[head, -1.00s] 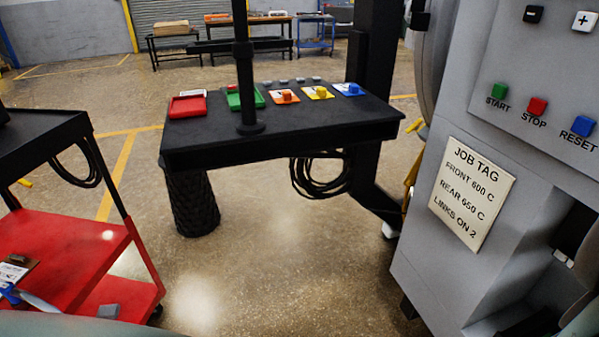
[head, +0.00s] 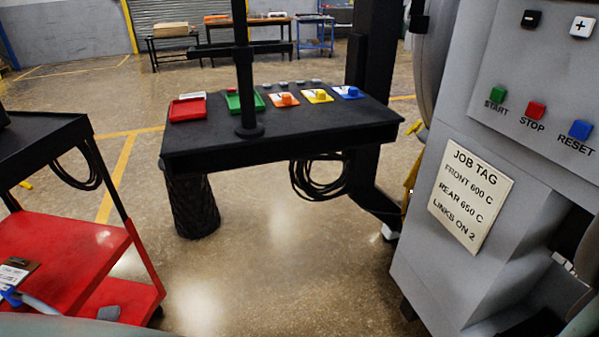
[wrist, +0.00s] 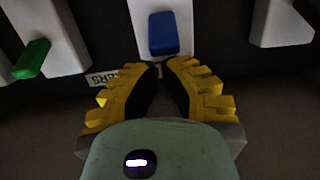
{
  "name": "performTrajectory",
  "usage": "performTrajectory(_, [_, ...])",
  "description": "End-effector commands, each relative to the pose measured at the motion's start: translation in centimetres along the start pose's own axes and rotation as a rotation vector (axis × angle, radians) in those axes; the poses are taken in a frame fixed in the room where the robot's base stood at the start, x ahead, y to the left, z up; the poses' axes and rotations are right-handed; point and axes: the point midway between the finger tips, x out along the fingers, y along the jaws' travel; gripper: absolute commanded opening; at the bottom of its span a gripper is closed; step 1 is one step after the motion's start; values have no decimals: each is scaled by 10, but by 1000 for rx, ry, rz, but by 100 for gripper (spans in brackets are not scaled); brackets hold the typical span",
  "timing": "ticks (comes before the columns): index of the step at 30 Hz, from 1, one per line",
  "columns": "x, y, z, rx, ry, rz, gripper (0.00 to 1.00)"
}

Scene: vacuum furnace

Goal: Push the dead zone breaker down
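In the wrist view, a blue breaker lever (wrist: 164,33) stands on a white plate just beyond my fingertips, centred between them. A green breaker lever (wrist: 32,59) sticks out of another white plate at the left and is tilted. A third white plate (wrist: 282,24) at the right is cut off by the frame, and no lever shows on it. No readable label marks which breaker is the dead zone one. My gripper (wrist: 161,67) has yellow fingers with their tips together, empty, just below the blue lever. I cannot tell whether it touches the lever. The head view does not show my fingers.
A partly hidden label (wrist: 101,79) ending in "ERS" lies below the plates. In the head view, the grey furnace cabinet (head: 420,255) stands right, with a job tag (head: 470,195) reading "LINKS ON 2". A black table (head: 215,140) and a red cart (head: 100,240) stand around clear floor.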

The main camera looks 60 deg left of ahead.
Motion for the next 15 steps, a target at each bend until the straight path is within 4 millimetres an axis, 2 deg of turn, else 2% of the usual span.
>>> performTrajectory(15, [-3, -2, 6, 0, 75, -4, 0])
